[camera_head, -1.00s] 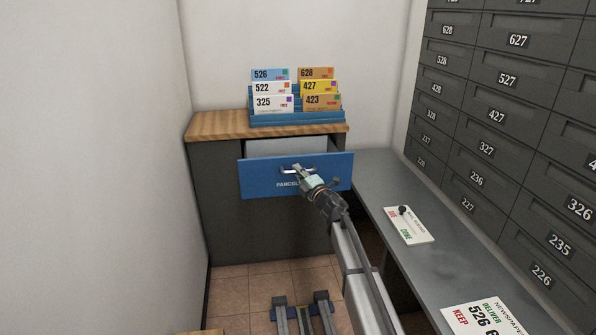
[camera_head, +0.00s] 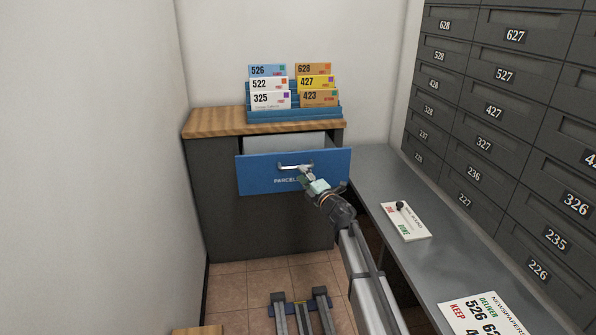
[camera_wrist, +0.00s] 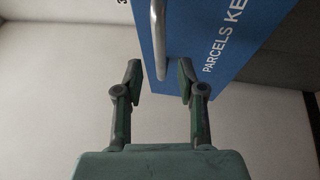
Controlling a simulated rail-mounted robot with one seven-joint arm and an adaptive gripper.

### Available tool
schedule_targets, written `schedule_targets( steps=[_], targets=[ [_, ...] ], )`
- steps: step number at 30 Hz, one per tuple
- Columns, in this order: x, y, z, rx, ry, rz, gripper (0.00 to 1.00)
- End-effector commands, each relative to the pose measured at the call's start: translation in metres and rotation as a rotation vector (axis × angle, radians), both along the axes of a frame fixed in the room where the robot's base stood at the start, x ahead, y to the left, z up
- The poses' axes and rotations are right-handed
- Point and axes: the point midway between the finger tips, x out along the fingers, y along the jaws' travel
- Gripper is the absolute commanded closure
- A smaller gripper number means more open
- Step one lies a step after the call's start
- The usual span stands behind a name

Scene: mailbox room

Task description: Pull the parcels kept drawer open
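The parcels kept drawer (camera_head: 265,177) has a blue front and a silver bar handle (camera_head: 294,167). It stands out from the dark cabinet (camera_head: 215,195), with a strip of its pale inside showing behind the front. My gripper (camera_head: 307,172) is just right of and below the handle's middle in the head view, and hides part of the label. In the wrist view its two fingers are apart, with the handle (camera_wrist: 158,35) between them and a gap on each side. The fingers look clear of the bar; the exact depth is hard to tell.
A blue rack (camera_head: 290,115) with several numbered letters stands on the cabinet's wooden top (camera_head: 212,123). A grey counter (camera_head: 385,180) runs along the right, holding a small sign (camera_head: 405,222) and a newspapers card (camera_head: 480,318). Dark numbered mailboxes (camera_head: 500,120) rise above it. Tiled floor (camera_head: 235,285) lies before the cabinet.

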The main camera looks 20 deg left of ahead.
Motion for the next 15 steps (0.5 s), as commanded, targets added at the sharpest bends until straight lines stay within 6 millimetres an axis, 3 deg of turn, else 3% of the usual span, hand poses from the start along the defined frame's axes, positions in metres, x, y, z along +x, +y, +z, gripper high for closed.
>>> schedule_targets(
  steps=[6,15],
  targets=[
    [-0.028,-0.036,-0.008,-0.001,0.001,-0.001,0.61],
    [-0.040,-0.055,-0.012,-0.001,0.001,0.000,0.61]
  ],
)
